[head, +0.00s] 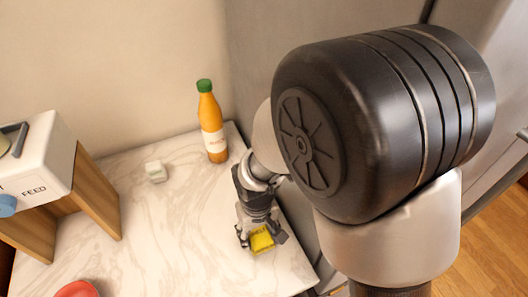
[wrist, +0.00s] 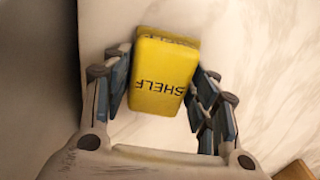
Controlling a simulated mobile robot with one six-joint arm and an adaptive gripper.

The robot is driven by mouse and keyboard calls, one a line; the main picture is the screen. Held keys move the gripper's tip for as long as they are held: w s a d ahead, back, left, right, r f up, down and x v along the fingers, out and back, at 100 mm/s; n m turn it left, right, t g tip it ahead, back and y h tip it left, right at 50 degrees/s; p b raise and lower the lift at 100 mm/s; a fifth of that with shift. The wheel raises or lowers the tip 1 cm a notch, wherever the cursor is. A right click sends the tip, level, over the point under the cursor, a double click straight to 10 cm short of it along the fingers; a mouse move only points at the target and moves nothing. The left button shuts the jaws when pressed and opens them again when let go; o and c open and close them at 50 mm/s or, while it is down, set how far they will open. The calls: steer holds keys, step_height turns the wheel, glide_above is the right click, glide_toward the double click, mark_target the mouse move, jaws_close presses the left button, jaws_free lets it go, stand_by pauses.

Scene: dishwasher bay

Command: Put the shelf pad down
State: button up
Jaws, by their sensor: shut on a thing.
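The shelf pad (wrist: 162,75) is a yellow block marked "SHELF" in black, held between the fingers of my gripper (wrist: 165,95) in the wrist view. It also shows in the head view as a yellow patch (head: 262,240) between the fingers of my gripper (head: 262,238). My gripper is shut on the pad, low over the right part of the marble counter (head: 185,235). I cannot tell whether the pad touches the counter.
An orange bottle (head: 212,125) with a green cap stands at the back right of the counter. A small white block (head: 156,171) lies left of it. A wooden stand (head: 95,195) bears a white "FEED" box (head: 40,160). A red dish (head: 77,289) is at front left. The middle counter is clear.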

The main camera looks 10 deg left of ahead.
mark_target(257, 233)
steer(key=shift+f, duration=0.25)
steer(key=shift+f, duration=0.2)
steer(key=o, duration=1.1)
steer(key=shift+r, duration=0.1)
steer(key=shift+r, duration=0.1)
step_height(257, 233, up, 12)
steer(key=p, duration=0.4)
steer(key=shift+a, duration=0.1)
